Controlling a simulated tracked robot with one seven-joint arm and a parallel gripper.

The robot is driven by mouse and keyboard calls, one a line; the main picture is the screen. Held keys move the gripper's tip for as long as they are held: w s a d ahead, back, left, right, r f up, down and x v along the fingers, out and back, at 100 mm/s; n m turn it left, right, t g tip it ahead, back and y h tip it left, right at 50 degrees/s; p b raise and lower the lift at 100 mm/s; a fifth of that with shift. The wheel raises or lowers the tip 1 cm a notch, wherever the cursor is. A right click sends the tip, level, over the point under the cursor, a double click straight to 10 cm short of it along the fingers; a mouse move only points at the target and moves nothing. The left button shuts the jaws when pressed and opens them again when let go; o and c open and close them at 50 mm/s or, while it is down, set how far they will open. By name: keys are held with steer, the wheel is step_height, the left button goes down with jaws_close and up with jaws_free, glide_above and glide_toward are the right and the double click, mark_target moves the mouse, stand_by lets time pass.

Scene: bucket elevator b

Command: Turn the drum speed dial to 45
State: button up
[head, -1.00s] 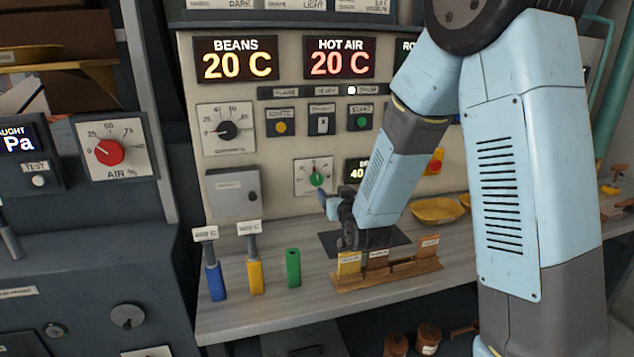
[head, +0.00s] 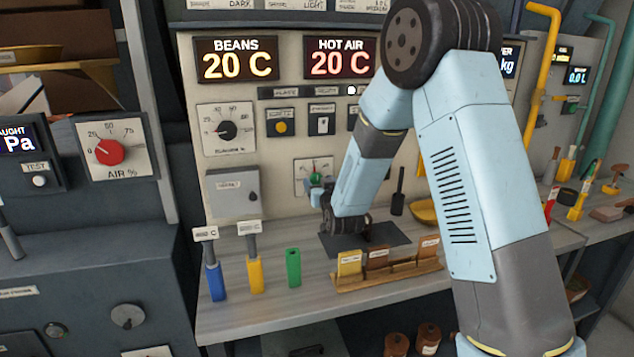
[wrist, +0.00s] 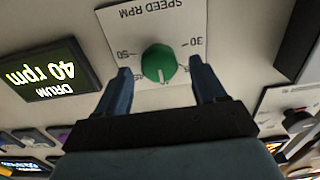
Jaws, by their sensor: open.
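The green drum speed dial (wrist: 159,63) is on a white plate marked SPEED RPM, upside down in the wrist view. Its pale pointer mark faces the lower side of that picture. The drum display (wrist: 45,73) reads 40 rpm. My gripper (wrist: 160,68) is open, with one finger on each side of the dial in the picture. I cannot tell whether either finger touches it. In the head view the gripper (head: 317,191) is at the panel by the dial plate (head: 301,176), partly covering the dial. My arm hides the drum display there.
A grey box (head: 233,191) is on the panel left of the dial. The shelf below holds blue (head: 215,282), yellow (head: 256,274) and green (head: 293,267) holders and a wooden card rack (head: 390,274).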

steer(key=shift+x, duration=1)
steer(key=shift+c, duration=0.5)
steer(key=c, duration=0.9)
steer(key=shift+s+a, duration=0.1)
steer(key=shift+a, duration=0.05)
